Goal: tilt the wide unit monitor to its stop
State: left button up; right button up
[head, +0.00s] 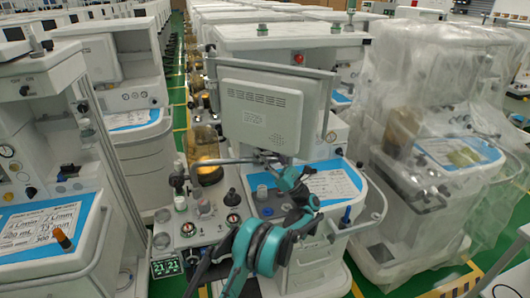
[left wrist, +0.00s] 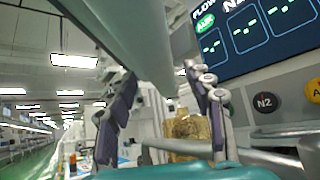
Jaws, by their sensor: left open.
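The wide unit monitor (head: 261,105) stands on the middle cart in the head view, its pale vented back towards me. My left gripper (head: 266,157) is at the monitor's lower edge, at the end of my teal arm. In the left wrist view the left gripper (left wrist: 160,73) is open, its two dark fingers apart. A pale grey-green bar (left wrist: 135,40) runs down between them; I cannot tell whether they touch it. My right gripper is not in view.
An amber canister (head: 207,153) stands left of the monitor, above a worktop with knobs and gauges. A grey rail (head: 372,214) curves at the cart's right. A plastic-wrapped cart (head: 430,150) stands close on the right, another cart (head: 45,160) on the left.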

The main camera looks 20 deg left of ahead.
pick_arm(q)
jog(key=shift+c, duration=0.3)
grip_shut()
jog(key=s+a+r+m+t+h, duration=0.1)
jog(key=s+m+t+h, duration=0.1)
jog(key=s+m+t, duration=0.4)
jog(key=shift+s+a+m+t, duration=0.15)
jog(key=shift+s+m+t, duration=0.15)
jog(key=shift+s+m, duration=0.35)
jog(key=shift+o, duration=0.3)
grip_release()
jog(key=v, duration=1.2)
jog(key=shift+r, duration=0.15)
